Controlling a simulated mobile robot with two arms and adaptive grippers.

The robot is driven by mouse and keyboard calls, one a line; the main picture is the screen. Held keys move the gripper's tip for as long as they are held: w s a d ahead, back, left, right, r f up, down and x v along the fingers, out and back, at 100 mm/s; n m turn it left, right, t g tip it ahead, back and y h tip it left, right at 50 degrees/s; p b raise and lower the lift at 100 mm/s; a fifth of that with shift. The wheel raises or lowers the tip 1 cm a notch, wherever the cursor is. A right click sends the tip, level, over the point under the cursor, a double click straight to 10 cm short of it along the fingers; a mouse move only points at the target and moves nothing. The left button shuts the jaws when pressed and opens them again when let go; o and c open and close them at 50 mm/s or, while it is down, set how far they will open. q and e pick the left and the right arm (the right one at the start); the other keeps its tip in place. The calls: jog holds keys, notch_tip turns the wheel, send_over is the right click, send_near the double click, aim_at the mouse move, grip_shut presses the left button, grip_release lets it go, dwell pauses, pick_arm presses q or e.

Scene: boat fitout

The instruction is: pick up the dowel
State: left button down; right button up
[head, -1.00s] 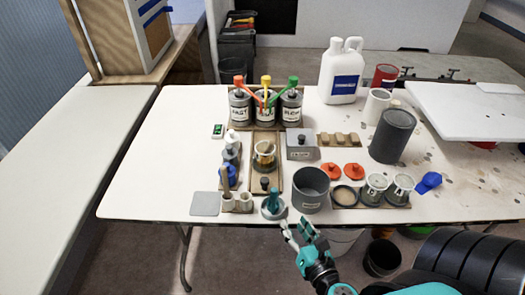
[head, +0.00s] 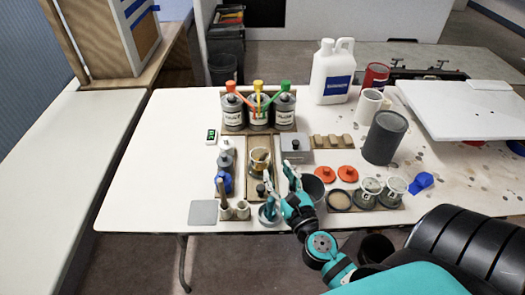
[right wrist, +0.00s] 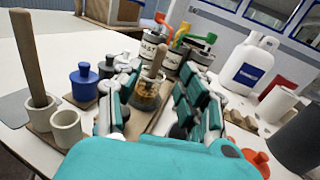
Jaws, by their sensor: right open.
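A wooden dowel (head: 221,191) stands upright in a small pale cup at the front left of the table. In the right wrist view the dowel (right wrist: 30,58) is at the far left, outside my fingers. A thinner wooden stick (right wrist: 157,62) leans in a glass jar with amber contents (right wrist: 146,96). My right gripper (head: 279,184) is open and empty over the table, in front of the jar and right of the dowel. In the right wrist view the jar shows between the fingers of this gripper (right wrist: 154,98). My left gripper is not in view.
A grey pot (head: 313,187) stands close to the right of my right gripper. Labelled cans (head: 258,112) with coloured tops stand behind the jar. A grey square (head: 203,212) lies left of the dowel.

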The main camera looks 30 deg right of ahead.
aim_at(266, 156)
jog(key=p+x, duration=0.2)
jog(key=x, duration=0.7)
jog(key=shift+s, duration=0.1)
jog(key=shift+c, duration=0.2)
grip_shut()
